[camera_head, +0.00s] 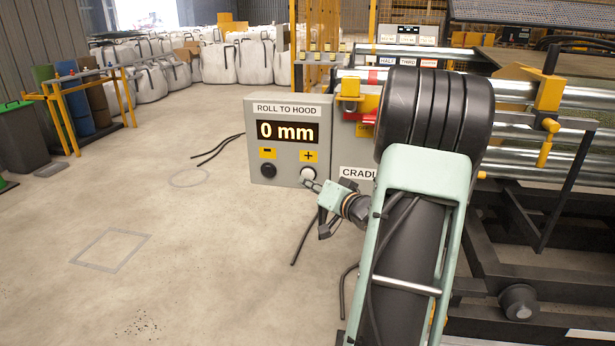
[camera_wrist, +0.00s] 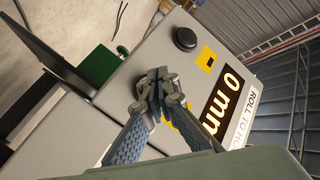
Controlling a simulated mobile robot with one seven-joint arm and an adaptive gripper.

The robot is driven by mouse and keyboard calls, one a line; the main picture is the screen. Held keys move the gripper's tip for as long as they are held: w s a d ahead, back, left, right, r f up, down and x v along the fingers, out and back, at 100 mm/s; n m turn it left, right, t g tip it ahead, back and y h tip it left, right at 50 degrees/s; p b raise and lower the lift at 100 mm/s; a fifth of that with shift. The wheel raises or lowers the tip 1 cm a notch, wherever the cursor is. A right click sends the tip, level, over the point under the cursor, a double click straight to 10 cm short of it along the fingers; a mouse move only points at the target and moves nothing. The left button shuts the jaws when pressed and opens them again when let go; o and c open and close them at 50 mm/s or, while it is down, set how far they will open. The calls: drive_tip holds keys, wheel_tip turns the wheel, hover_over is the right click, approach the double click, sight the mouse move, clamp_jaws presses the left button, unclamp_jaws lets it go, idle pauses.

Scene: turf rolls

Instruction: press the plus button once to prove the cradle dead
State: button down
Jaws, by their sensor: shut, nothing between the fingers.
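The grey control box (camera_head: 257,115) is labelled "ROLL TO HOOD", and its display (camera_head: 288,132) reads 0 mm. The plus button (camera_head: 308,174) is pale and round, under a yellow plus label (camera_head: 309,156). The dark minus button (camera_head: 268,170) sits to its left; it also shows in the wrist view (camera_wrist: 186,39). My gripper (camera_head: 309,184) is shut and empty, its tips at the lower edge of the plus button in the head view. In the wrist view my closed fingertips (camera_wrist: 158,88) are in front of the panel and hide the plus button. I cannot tell whether they touch it.
A "CRADLE" panel (camera_head: 357,173) adjoins the box, partly behind my arm. The roller machine (camera_head: 575,130) fills the right side. Black cables (camera_head: 305,238) lie on the floor. White bulk bags (camera_head: 222,63) stand at the back.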

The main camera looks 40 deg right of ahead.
drive_tip(key=shift+w+d, duration=0.1)
drive_tip(key=shift+w+d+p, duration=0.15)
drive_tip(key=shift+d+p, duration=0.1)
drive_tip(key=shift+p, duration=0.1)
drive_tip(key=shift+w+d, duration=0.3)
drive_tip(key=shift+d, duration=0.05)
idle(0.9)
drive_tip(key=shift+s+a+p, duration=0.1)
drive_tip(key=shift+p, duration=0.2)
drive_tip(key=shift+s+a, duration=0.45)
drive_tip(key=shift+a, duration=0.1)
drive_tip(key=shift+s+a+p, duration=0.35)
drive_tip(key=shift+s+a, duration=1.3)
drive_tip(key=shift+a, duration=0.3)
drive_tip(key=shift+r, duration=0.1)
